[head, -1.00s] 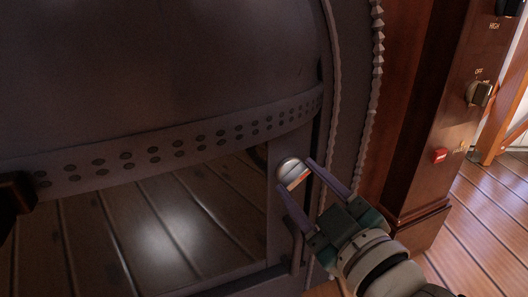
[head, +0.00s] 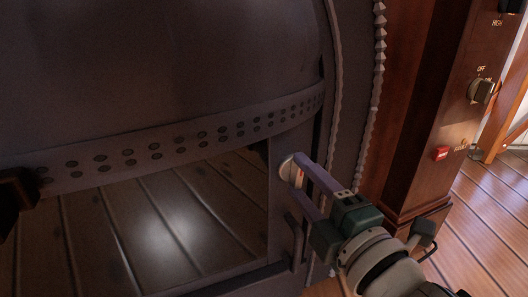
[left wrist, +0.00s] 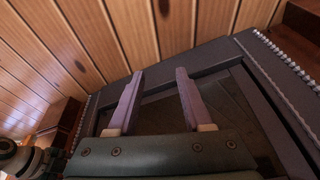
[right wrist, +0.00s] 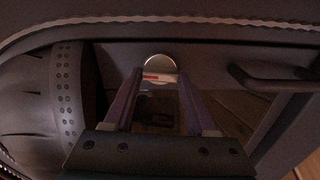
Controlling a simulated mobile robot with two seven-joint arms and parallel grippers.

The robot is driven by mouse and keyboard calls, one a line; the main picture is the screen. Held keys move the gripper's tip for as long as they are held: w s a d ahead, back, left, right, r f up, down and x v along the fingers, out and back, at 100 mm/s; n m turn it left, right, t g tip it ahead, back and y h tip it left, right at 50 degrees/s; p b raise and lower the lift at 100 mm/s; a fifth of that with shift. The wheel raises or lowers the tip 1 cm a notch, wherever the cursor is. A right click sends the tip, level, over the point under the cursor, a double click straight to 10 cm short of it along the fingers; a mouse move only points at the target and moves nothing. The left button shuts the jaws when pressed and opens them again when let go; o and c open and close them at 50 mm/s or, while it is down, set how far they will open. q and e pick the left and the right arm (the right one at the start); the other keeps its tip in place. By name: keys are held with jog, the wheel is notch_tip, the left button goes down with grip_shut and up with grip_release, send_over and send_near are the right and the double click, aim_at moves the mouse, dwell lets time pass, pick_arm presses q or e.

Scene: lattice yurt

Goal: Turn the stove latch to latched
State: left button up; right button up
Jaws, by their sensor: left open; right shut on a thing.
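The stove latch (head: 287,169) is a small round metal knob on the dark frame at the right of the stove's glass. My right gripper (head: 300,177) is shut on it, with the fingertips at its raised bar. The right wrist view shows the latch (right wrist: 159,68) as a bright disc with a red and white bar between the fingertips (right wrist: 160,78). The fingers partly cover the latch, so its exact angle is hard to read. My left gripper (left wrist: 160,75) is open and empty in the left wrist view, with a dark metal-edged structure beyond it.
A dark bar handle (head: 296,242) stands out just below the latch, close to my right fingers. The stove's perforated band (head: 180,147) crosses the front. At the right, a wooden panel carries a dark knob (head: 481,91) and a red switch (head: 440,153).

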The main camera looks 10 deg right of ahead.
jog(key=shift+n, duration=0.6)
jog(key=o, duration=1.4)
jog(key=shift+s+d+r+p, duration=0.1)
jog(key=shift+s+p, duration=0.25)
jog(key=shift+s, duration=0.15)
jog(key=s+p, duration=0.1)
jog(key=s, duration=0.2)
jog(key=s+d+p, duration=0.1)
jog(key=s, duration=0.1)
jog(key=s+p, duration=0.1)
jog(key=s, duration=0.2)
jog(key=shift+s+d+p, duration=0.3)
jog(key=shift+s+d, duration=0.05)
